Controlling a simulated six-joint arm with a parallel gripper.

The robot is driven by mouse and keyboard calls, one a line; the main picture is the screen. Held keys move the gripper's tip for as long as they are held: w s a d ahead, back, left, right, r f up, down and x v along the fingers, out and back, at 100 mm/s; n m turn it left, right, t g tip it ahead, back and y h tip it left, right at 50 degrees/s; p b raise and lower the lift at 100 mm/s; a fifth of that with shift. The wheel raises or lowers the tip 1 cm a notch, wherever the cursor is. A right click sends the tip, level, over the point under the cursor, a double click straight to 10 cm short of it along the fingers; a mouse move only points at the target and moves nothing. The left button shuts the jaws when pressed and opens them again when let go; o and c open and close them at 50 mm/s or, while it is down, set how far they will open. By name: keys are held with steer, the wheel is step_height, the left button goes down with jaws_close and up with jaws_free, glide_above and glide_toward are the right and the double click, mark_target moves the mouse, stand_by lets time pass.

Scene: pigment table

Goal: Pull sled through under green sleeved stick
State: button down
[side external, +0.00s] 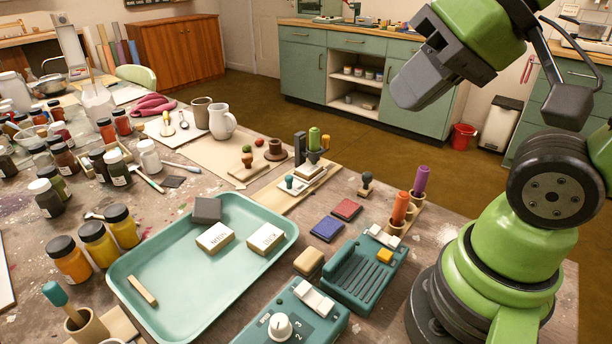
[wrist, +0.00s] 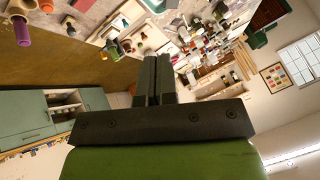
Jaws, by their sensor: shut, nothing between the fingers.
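The green sleeved stick (side external: 314,138) stands upright at the back of the table, beside a dark upright post (side external: 300,147). A small pale block-like piece (side external: 309,171) lies low in front of it, with a teal-knobbed piece (side external: 290,183) beside it. I cannot tell for sure which of these is the sled, or whether it is under the stick. My gripper (side external: 408,98) is high above the table's back right, far from these things, shut and empty. In the wrist view its dark fingers (wrist: 157,80) are together with nothing between them.
Orange (side external: 401,208) and purple (side external: 420,178) sleeved sticks stand at the right. A teal tray (side external: 190,294) with blocks, a teal device (side external: 362,275) and red and blue pads (side external: 327,229) fill the front. Paint jars crowd the left. The air around my gripper is clear.

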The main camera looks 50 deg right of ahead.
stand_by(0.3)
steer(key=c, duration=1.3)
jaws_free()
steer(key=shift+w, duration=0.25)
steer(key=shift+o, duration=1.4)
steer(key=w+d+m+g+h, duration=0.1)
steer(key=w+d, duration=0.1)
steer(key=w, duration=0.3)
steer(key=shift+w+d+f+m+h, duration=0.2)
steer(key=shift+w+m+h, duration=0.1)
steer(key=shift+w+m, duration=0.1)
steer(key=m+g+h, duration=0.3)
steer(key=h, duration=0.1)
glide_above(289, 177)
steer(key=s+a, duration=0.3)
step_height(289, 177, down, 18)
steer(key=x, duration=1)
steer(key=shift+a+f, duration=0.15)
steer(key=shift+f, duration=0.05)
steer(key=shift+c, duration=0.4)
jaws_close()
